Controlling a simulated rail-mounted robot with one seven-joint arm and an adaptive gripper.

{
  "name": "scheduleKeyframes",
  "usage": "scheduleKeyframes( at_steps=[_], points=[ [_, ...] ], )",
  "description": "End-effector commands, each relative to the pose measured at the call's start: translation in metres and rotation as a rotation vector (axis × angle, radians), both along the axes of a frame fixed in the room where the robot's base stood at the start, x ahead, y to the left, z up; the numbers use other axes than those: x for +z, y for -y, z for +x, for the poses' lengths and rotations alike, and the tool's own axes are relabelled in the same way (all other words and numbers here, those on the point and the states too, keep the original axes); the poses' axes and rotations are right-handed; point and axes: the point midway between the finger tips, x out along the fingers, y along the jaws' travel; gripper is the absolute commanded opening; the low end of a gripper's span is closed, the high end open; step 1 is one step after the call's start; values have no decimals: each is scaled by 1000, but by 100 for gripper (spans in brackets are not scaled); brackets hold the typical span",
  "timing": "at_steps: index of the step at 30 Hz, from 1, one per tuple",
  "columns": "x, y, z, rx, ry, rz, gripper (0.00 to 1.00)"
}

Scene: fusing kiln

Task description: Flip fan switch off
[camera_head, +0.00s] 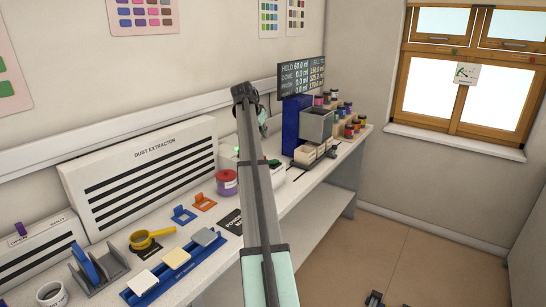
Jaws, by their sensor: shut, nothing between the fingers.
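The dust extractor (152,158) is a wide white panel with black slots, standing against the back wall on the bench. No switch marked as the fan's can be made out. A small green light (237,150) shows just left of my arm, on a pale unit that the arm largely covers. My gripper (264,129) is at the far end of my raised arm, above the bench and partly hidden by the arm. It is shut and empty. Whether it touches anything beneath it cannot be told.
A blue-and-grey machine (315,124) and several jars (349,131) stand beyond the arm. The floor (410,255) at right is mostly clear.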

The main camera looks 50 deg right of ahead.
Motion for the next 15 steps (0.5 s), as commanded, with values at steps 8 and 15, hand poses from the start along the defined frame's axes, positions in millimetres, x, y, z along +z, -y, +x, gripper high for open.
scheduleKeyframes(
  at_steps=[8, 15],
  points=[
    [-2, 2, 1, 1, 1, -2, 0],
    [-24, 17, 1, 0, 0, -1, 0]
  ],
)
